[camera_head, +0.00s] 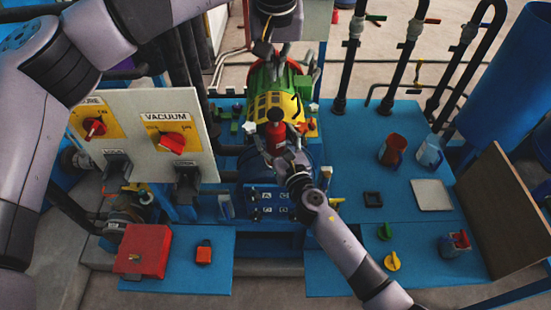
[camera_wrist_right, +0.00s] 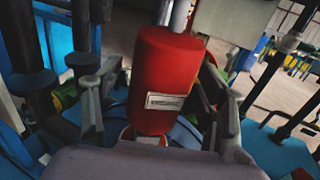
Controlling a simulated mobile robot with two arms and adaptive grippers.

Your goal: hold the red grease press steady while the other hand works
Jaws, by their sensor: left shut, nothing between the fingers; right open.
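The red grease press (camera_head: 275,133) is a red cylinder at the centre of the head view, in front of a green and yellow round body (camera_head: 268,104). In the right wrist view the press (camera_wrist_right: 165,70) stands nearly upright with a white label facing me. My right gripper (camera_head: 277,142) is open, with one finger on each side of the press; the wrist view (camera_wrist_right: 160,110) shows gaps between the fingers and its sides. My left gripper (camera_head: 274,50) is above and behind the press, over the round body. It is shut and empty; its fingertips are only partly clear.
A panel with red knobs (camera_head: 172,143) stands left of the press. A red box (camera_head: 143,251) lies front left. Red and blue-white cups (camera_head: 392,150) (camera_head: 430,152) and a pale square plate (camera_head: 432,195) are on the blue deck at right. Dark pipes rise behind.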

